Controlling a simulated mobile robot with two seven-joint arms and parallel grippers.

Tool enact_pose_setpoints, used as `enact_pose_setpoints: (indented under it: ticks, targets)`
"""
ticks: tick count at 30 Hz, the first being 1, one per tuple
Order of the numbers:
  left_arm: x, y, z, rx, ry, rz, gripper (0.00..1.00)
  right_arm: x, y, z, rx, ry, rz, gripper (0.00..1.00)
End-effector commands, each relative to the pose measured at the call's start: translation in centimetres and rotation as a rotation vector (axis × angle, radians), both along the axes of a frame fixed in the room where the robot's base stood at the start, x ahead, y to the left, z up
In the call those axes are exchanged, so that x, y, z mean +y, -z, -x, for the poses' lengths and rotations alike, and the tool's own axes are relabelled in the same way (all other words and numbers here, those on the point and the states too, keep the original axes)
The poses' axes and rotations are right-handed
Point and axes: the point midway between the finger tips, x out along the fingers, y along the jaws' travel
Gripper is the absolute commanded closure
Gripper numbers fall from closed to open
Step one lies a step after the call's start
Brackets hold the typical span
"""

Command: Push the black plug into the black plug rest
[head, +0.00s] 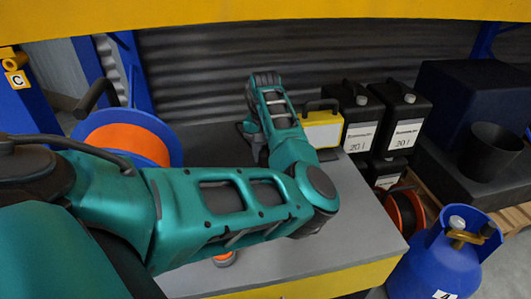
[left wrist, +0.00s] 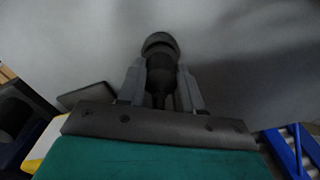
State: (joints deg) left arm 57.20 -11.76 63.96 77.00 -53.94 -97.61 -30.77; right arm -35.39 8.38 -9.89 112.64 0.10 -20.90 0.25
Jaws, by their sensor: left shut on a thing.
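My left gripper (left wrist: 161,68) shows in the left wrist view with both fingers closed around a dark, rounded thing, which looks like the black plug (left wrist: 160,84). The plug's wide round end points away from my palm, over a plain grey surface. In the head view my left arm reaches over the grey table (head: 345,232), and its own links hide the fingers and the plug. I cannot make out the black plug rest in either view, nor whether the plug touches anything. My right gripper is not in view.
A yellow-and-white case (head: 322,131) stands behind my arm, with black jerrycans (head: 402,112) to its right. A blue-and-orange reel (head: 128,138) is at the left. A blue gas bottle (head: 440,265) stands beyond the table's right edge. The table's front right is clear.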

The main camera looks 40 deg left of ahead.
Motion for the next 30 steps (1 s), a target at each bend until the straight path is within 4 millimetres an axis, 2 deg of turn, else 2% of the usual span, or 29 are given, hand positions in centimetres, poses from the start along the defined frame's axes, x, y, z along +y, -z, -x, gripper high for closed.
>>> enact_pose_setpoints:
  ticks: [30]
  targets:
    - [0.0, 1.5, 0.0, 0.0, 0.0, -0.001, 1.0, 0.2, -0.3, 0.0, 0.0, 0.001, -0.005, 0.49]
